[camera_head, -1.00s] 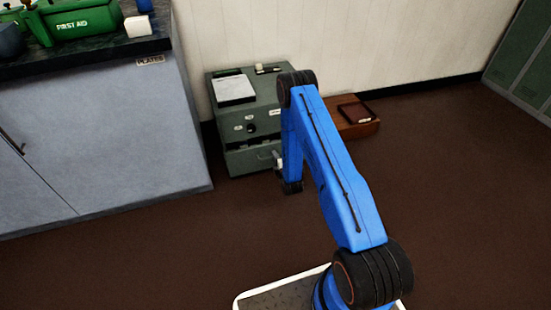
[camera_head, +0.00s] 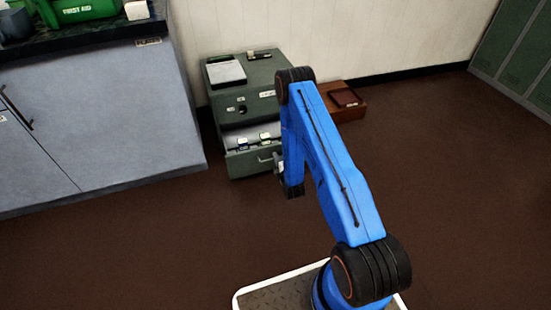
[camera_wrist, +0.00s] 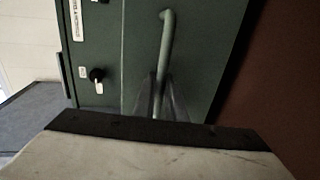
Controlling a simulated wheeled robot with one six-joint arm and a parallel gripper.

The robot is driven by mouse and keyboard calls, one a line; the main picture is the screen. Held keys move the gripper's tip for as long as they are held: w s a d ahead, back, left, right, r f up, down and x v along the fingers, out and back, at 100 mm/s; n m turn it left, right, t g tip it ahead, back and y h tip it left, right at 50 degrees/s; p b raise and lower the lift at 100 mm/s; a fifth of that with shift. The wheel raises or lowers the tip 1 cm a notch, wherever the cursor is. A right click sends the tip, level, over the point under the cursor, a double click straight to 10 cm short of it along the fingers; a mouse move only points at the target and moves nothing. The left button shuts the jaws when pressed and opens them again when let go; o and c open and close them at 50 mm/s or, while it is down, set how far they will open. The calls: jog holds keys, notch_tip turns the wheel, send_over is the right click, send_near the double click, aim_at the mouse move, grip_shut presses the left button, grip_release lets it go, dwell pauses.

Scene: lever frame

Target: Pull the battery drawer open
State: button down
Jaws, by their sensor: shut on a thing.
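The battery drawer (camera_head: 245,162) is the lower drawer of a green-grey metal cabinet (camera_head: 222,106) by the wall. It stands partly open, and small items show inside it in the head view. Its bar handle (camera_wrist: 167,45) runs down the drawer front in the wrist view. My gripper (camera_wrist: 161,100) is shut on the handle, with a finger on either side of the bar. In the head view my gripper is at the right part of the drawer front, partly hidden by my blue arm.
A grey cupboard (camera_head: 95,130) with a dark counter stands at the left, a green first aid box (camera_head: 85,10) on it. A low wooden box (camera_head: 350,108) is right of the cabinet. Green lockers (camera_head: 520,65) stand far right. The brown floor in front is clear.

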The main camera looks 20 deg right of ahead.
jog(key=c, duration=2.1)
grip_release()
jog(key=v, duration=1.7)
jog(key=shift+s, duration=0.25)
jog(key=shift+w, duration=0.1)
